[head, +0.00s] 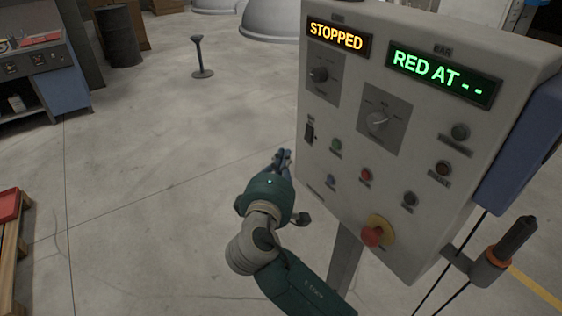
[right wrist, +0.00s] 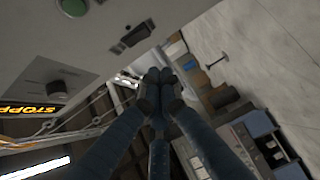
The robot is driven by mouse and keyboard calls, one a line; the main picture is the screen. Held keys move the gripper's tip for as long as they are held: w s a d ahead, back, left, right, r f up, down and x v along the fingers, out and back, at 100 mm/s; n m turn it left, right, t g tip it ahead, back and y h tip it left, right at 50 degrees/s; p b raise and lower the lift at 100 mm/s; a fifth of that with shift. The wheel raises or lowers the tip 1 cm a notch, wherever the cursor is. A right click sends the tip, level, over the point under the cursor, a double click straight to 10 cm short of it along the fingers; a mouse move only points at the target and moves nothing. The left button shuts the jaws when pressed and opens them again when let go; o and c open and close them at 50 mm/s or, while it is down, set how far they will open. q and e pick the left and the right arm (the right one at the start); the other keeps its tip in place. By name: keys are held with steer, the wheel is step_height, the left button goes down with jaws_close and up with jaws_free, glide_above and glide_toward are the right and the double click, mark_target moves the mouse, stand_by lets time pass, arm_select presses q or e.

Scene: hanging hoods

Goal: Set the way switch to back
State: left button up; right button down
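The grey control panel (head: 345,195) carries the switches, and their small labels are too blurred to read. A small dark switch in a plate (head: 310,133) sits on its left edge; it also shows in the right wrist view (right wrist: 135,35). It may be the way switch, but I cannot tell its position. Two rotary knobs are above it, one at the upper left (head: 318,74) and one further right (head: 377,121). My right gripper (head: 284,158) is just left of the panel, below the dark switch. In the right wrist view its fingertips (right wrist: 160,80) are together and hold nothing. My left gripper is out of view.
The panel's displays read "STOPPED" (head: 339,35) and "RED AT --" (head: 441,74). Several push buttons and a red emergency knob (head: 372,236) are lower on the panel. A black-handled lever (head: 512,240) projects at the right. The floor left of the panel is open.

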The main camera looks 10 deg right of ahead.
mark_target(303, 136)
arm_select(q)
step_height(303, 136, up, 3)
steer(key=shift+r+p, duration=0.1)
steer(key=shift+p, duration=1.15)
arm_select(e)
steer(key=w+d+f, duration=0.1)
steer(key=w+d, duration=0.4)
steer(key=shift+d, duration=0.25)
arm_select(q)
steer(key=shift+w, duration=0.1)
arm_select(e)
steer(key=shift+w+d+f+n+t+b, duration=0.15)
steer(key=shift+d+n+t+b, duration=0.25)
steer(key=shift+b, duration=0.65)
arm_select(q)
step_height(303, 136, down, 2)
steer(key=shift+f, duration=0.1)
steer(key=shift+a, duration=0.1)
arm_select(e)
steer(key=shift+a+f, duration=0.1)
steer(key=shift+f, duration=0.1)
